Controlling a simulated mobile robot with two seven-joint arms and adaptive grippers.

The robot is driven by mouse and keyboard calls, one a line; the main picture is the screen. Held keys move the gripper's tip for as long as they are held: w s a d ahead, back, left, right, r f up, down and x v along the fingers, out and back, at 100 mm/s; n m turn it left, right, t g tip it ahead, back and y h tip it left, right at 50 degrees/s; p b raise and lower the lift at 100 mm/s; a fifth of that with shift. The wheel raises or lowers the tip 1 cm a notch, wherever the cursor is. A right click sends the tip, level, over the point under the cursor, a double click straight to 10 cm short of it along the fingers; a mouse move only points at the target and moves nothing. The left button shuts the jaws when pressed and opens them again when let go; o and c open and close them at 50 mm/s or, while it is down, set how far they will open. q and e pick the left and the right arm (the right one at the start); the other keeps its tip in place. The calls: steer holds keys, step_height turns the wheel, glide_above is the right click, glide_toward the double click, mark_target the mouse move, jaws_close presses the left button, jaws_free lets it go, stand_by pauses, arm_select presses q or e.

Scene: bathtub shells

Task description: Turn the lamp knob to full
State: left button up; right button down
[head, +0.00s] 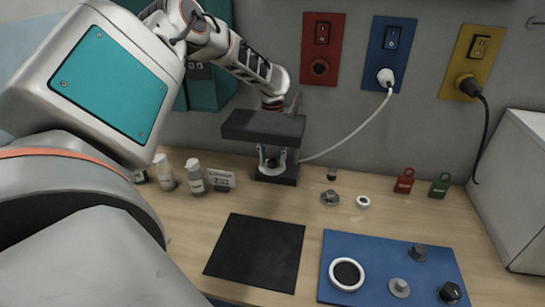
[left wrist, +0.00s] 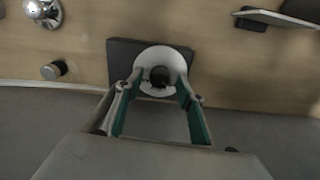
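My left gripper (head: 273,160) points down over the lamp knob's dark base (head: 288,178) by the wall. In the left wrist view, the fingers (left wrist: 158,80) are apart, one on each side of a black knob (left wrist: 160,76) at the middle of a round white dial (left wrist: 154,55). The tips are near the dial's edges; whether they touch it I cannot tell. The dial lies on the dark square base (left wrist: 122,58). In the head view, my gripper's wide dark body hides much of the knob. My right gripper is not in view.
A white cord (head: 350,138) runs from the base to the blue wall outlet (head: 390,45). Bottles (head: 196,178) and a small sign (head: 220,180) stand left. A metal knob (head: 330,198) and white ring (head: 363,201) lie right. A black mat (head: 255,250) and blue board (head: 340,240) are in front.

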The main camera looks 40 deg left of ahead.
arm_select(q)
jaws_close()
